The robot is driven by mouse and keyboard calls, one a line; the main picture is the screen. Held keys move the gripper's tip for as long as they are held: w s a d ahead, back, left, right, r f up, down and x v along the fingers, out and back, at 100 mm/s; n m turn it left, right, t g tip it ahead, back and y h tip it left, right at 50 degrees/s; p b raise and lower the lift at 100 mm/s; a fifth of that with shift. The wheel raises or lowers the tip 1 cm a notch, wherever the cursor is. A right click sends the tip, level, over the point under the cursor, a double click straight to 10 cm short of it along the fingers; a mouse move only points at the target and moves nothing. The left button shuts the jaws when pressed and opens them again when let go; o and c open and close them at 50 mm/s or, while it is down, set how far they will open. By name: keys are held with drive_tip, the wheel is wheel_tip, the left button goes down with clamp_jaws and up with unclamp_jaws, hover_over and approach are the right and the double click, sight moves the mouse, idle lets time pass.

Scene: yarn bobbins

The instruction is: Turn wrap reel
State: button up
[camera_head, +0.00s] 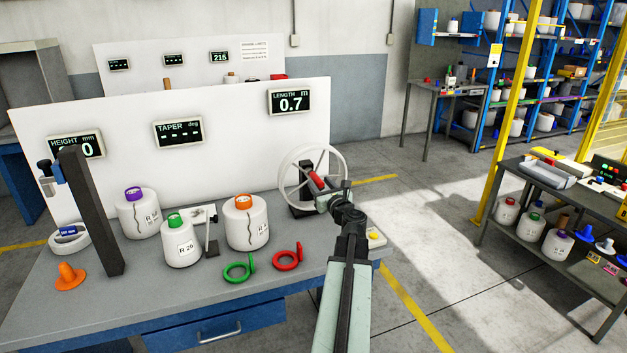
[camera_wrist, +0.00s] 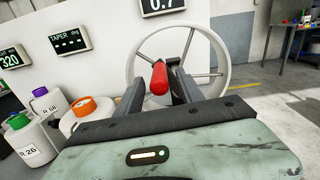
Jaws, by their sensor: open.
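The wrap reel (camera_head: 293,190) is a white spoked wheel on a dark stand at the right end of the bench. It also shows in the wrist view (camera_wrist: 226,62). Its red crank handle (camera_head: 317,181) points toward me. In the wrist view, the red handle (camera_wrist: 159,78) is between the two dark fingers of my gripper (camera_wrist: 158,88). The fingers are open, with visible gaps on both sides of the handle. My gripper (camera_head: 322,190) is at the reel's near side in the head view. The LENGTH display (camera_head: 291,101) above reads 0.7 m.
White bobbins (camera_head: 246,222) with purple, green and orange tops stand left of the reel. A dark post (camera_head: 90,215) rises at left. A white panel (camera_head: 230,150) stands behind.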

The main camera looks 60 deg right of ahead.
sight(316, 179)
drive_tip(key=x, duration=0.4)
drive_tip(key=shift+w+d, duration=0.1)
drive_tip(key=shift+w, duration=0.05)
clamp_jaws()
idle(1.1)
